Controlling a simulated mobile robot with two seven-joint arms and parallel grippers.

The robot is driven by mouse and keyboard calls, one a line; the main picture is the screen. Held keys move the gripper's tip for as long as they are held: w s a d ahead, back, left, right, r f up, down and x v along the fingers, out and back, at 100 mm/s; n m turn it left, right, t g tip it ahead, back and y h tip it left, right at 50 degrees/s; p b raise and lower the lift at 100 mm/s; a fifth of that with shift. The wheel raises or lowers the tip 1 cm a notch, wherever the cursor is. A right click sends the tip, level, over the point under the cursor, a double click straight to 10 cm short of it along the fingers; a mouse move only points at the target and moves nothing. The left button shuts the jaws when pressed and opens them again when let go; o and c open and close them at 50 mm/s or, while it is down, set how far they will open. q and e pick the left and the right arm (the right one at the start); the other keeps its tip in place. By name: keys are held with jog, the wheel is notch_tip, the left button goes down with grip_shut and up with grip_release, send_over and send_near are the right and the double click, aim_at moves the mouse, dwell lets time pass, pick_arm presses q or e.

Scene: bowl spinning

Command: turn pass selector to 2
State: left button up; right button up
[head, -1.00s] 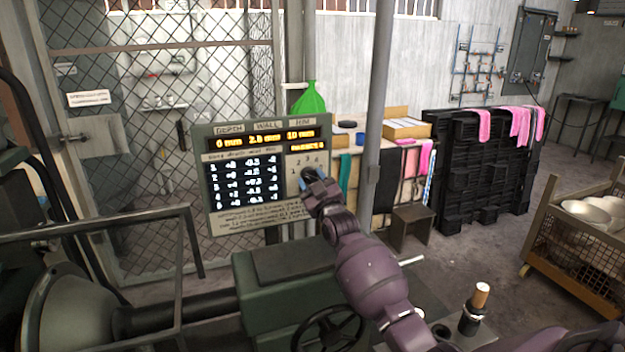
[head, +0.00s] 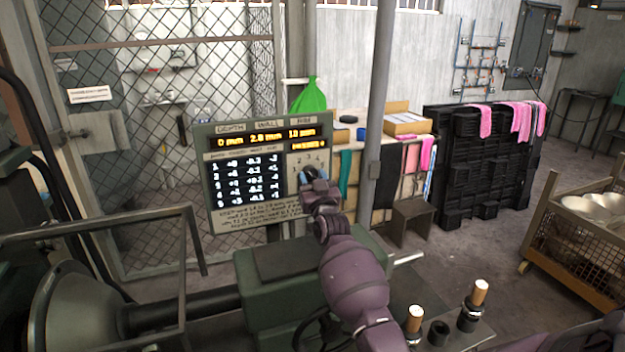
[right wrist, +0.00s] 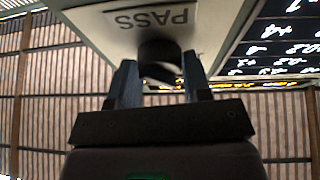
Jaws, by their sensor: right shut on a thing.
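The grey control panel (head: 219,205) stands past the green machine, with DEPTH and WALL readouts and a table of numbers. The pass selector is on its right side, below small printed numbers. In the head view my right gripper (head: 312,174) covers it, so its setting cannot be read. In the right wrist view the selector is a dark round knob (right wrist: 160,52) beside an upside-down PASS label. My right gripper (right wrist: 160,82) has one blue-grey finger on each side of the knob and is shut on it. My left gripper is not in view.
The green machine housing (head: 270,264) lies below my right arm. A grey pole (head: 378,100) rises just right of the panel. Wooden-topped posts (head: 478,292) stand at lower right. A wire-sided cart with bowls (head: 578,240) stands at far right.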

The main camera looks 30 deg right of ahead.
jog(key=o, duration=0.9)
jog(key=shift+s, duration=0.1)
jog(key=shift+s+a+f, duration=0.1)
jog(key=shift+s+f, duration=0.15)
jog(key=shift+s, duration=0.05)
pick_arm(q)
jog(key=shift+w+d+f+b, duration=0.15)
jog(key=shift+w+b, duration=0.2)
jog(key=shift+b, duration=0.3)
pick_arm(e)
jog(key=v, duration=0.6)
jog(key=shift+s, duration=0.3)
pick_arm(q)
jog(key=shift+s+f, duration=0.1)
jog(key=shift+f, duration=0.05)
